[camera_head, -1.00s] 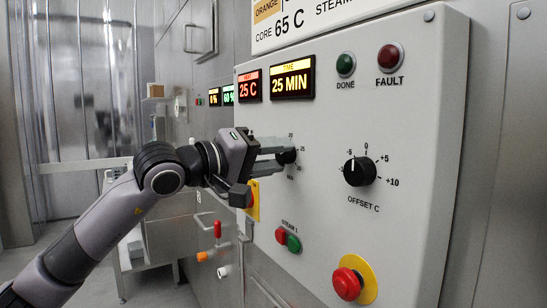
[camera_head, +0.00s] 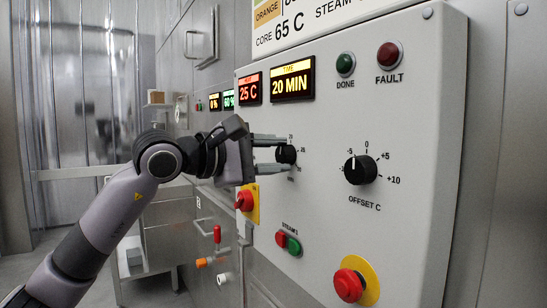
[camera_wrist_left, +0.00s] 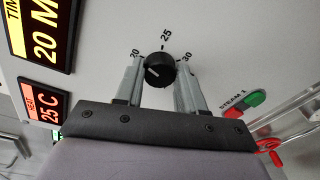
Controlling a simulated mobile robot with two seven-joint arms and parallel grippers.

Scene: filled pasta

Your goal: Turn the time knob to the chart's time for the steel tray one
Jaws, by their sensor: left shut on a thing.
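The black time knob (camera_head: 287,154) sits on the grey control panel, left of the offset knob. My left gripper (camera_head: 279,154) is shut on it, one finger on each side. In the wrist view the knob (camera_wrist_left: 160,71) is between the two fingertips (camera_wrist_left: 160,64), with marks 20, 25 and 30 around it and a short white line on its face. The time display (camera_head: 292,81) reads 20 MIN. The chart (camera_head: 330,18) shows only its lower edge, with "ORANGE", "CORE 65 C" and "STEAM"; the rest is cut off. My right gripper and the steel tray are not in view.
The offset knob (camera_head: 360,170) is to the right. Below are a red emergency button (camera_head: 348,285) on yellow, the red and green steam buttons (camera_head: 288,241) and a red switch (camera_head: 244,201) close under my gripper. The red heat display (camera_head: 249,89) reads 25 C.

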